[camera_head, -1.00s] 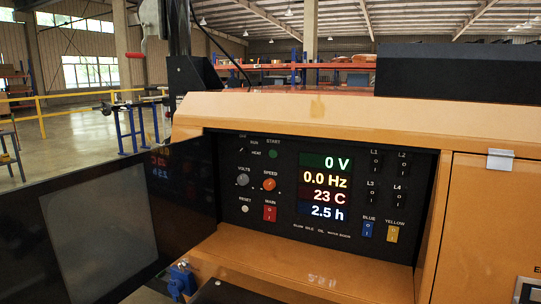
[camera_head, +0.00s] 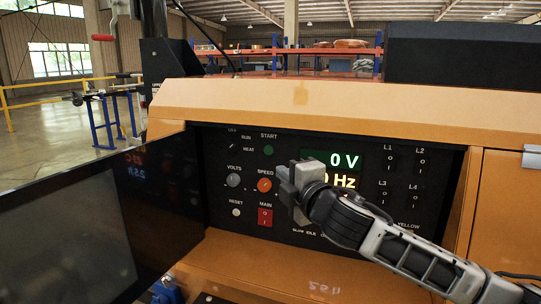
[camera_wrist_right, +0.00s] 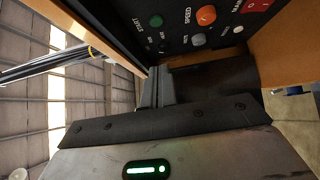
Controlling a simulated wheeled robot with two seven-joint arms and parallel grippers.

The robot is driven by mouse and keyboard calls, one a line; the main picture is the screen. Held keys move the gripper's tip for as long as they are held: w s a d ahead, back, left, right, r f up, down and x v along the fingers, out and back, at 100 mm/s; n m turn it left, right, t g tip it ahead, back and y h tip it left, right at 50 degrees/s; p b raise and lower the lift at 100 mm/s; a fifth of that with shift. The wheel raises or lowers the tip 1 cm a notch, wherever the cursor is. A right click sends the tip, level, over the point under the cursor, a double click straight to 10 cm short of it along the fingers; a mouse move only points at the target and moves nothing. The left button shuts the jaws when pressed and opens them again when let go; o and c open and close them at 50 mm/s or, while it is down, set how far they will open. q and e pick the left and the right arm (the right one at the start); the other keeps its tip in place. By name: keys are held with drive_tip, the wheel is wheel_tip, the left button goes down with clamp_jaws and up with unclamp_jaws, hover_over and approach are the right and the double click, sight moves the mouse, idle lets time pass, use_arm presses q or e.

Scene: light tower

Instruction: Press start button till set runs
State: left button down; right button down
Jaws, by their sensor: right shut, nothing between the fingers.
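The round green START button (camera_head: 268,150) is in the upper left part of the black control panel (camera_head: 215,212). It also shows in the right wrist view (camera_wrist_right: 156,20). My right gripper (camera_head: 284,182) is shut and empty in front of the panel, lower right of the button in the head view. In the right wrist view its fingers (camera_wrist_right: 156,84) point towards the panel side, apart from the button. The display (camera_head: 344,161) reads 0 V; the Hz line is partly hidden by my gripper, and the lower readouts are hidden. My left gripper is not in view.
Near the button are the run/heat switch (camera_head: 232,143), the orange speed knob (camera_head: 265,185), the grey volts knob (camera_head: 233,180) and the red main switch (camera_head: 265,216). An open dark door (camera_head: 150,190) stands at the left. The orange housing (camera_head: 300,95) frames the panel.

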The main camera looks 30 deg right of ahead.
drive_tip(key=p, duration=0.2)
approach(264, 150)
drive_tip(key=w+a, duration=0.3)
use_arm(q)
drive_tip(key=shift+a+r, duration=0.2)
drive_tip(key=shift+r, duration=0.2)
use_arm(e)
drive_tip(key=shift+w+d, duration=0.65)
drive_tip(key=shift+d, duration=0.2)
drive_tip(key=shift+w+d, duration=0.7)
drive_tip(key=shift+d, duration=0.15)
